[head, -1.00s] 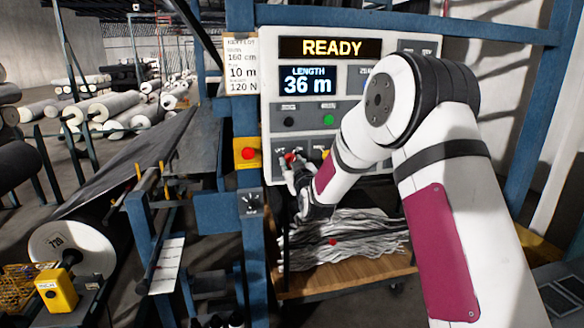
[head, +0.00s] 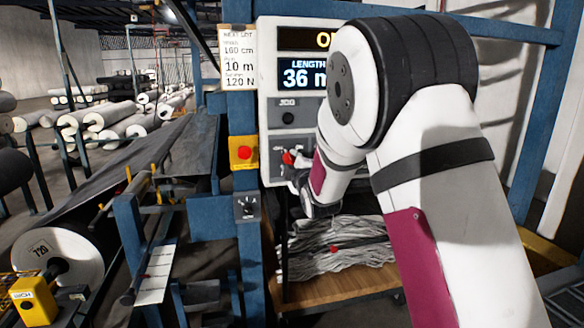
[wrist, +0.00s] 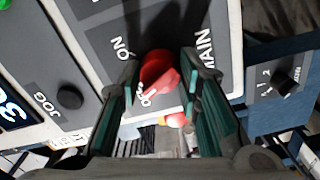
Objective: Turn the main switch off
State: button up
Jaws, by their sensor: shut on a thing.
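The main switch is a red knob (head: 288,157) low on the grey control panel (head: 275,135). In the wrist view the red knob (wrist: 158,75) sits between the teal-padded fingers of my gripper (wrist: 163,82), beside the labels ON, OFF and MAIN. My gripper is shut on the knob. The OFF label is partly covered, and the knob's exact pointing is hard to read. In the head view my gripper (head: 297,182) is at the panel, partly hidden by my arm. The top display (head: 290,38) shows an orange O; the rest is hidden.
A yellow box with a red button (head: 243,153) is left of the panel, above a small black rotary switch (head: 246,207). A black JOG button (head: 288,119) is above the main switch. A wooden cart (head: 340,287) with grey strands stands below.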

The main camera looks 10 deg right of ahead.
jog(key=shift+n+b, duration=0.5)
jog(key=shift+n, duration=1.2)
jog(key=o, duration=1.2)
jog(key=shift+c, duration=0.2)
jog(key=s, duration=1.2)
